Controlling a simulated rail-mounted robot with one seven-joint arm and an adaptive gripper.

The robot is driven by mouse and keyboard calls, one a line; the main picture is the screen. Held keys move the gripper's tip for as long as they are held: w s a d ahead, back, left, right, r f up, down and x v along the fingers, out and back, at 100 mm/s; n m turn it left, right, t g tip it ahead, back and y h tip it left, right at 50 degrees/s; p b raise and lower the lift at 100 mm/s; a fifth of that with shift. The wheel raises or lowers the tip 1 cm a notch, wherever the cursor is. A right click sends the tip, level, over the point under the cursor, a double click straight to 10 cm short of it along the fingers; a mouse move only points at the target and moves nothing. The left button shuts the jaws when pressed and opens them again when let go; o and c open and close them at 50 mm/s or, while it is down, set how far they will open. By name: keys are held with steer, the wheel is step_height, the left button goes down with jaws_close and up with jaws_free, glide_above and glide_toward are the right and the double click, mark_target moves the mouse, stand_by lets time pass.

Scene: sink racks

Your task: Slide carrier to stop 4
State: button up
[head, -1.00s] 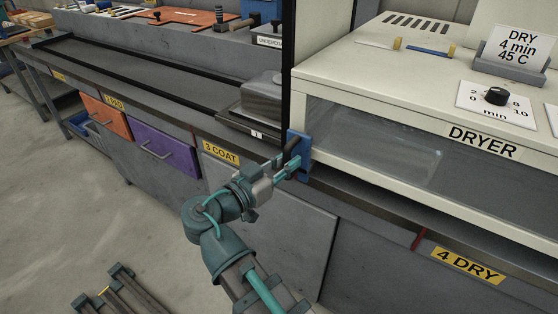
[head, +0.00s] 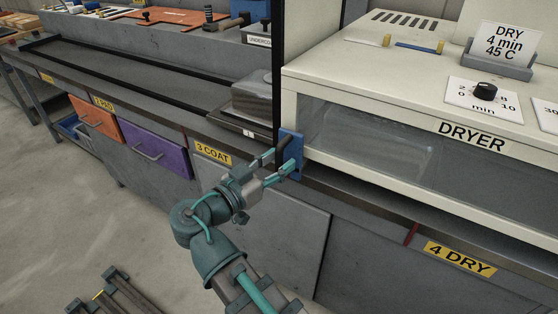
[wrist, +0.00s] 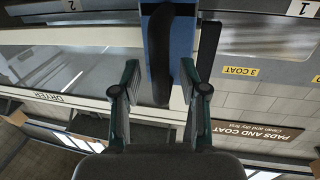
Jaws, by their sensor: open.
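A blue upright block (head: 291,153) with a black bar handle (head: 283,145), apparently the carrier, stands at the bench's front edge by the dryer's left corner. A black post rises by it. In the wrist view the blue block (wrist: 181,40) and its dark handle (wrist: 160,58) are straight ahead. My gripper (head: 277,167) is open at the handle. The wrist view shows its fingertips (wrist: 158,75) to either side of the handle's lower end, with gaps; exact depth is unclear. The 4 DRY label (head: 459,258) is farther right, with a red mark (head: 412,234) left of it.
The dryer (head: 380,80) overhangs the bench on the right. A grey lidded box (head: 254,97) sits left of the post. The 3 COAT label (head: 213,153), purple drawer (head: 157,149) and orange drawer (head: 96,118) are on the left.

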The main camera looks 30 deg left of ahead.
steer(key=s+a, duration=0.2)
steer(key=s, duration=0.9)
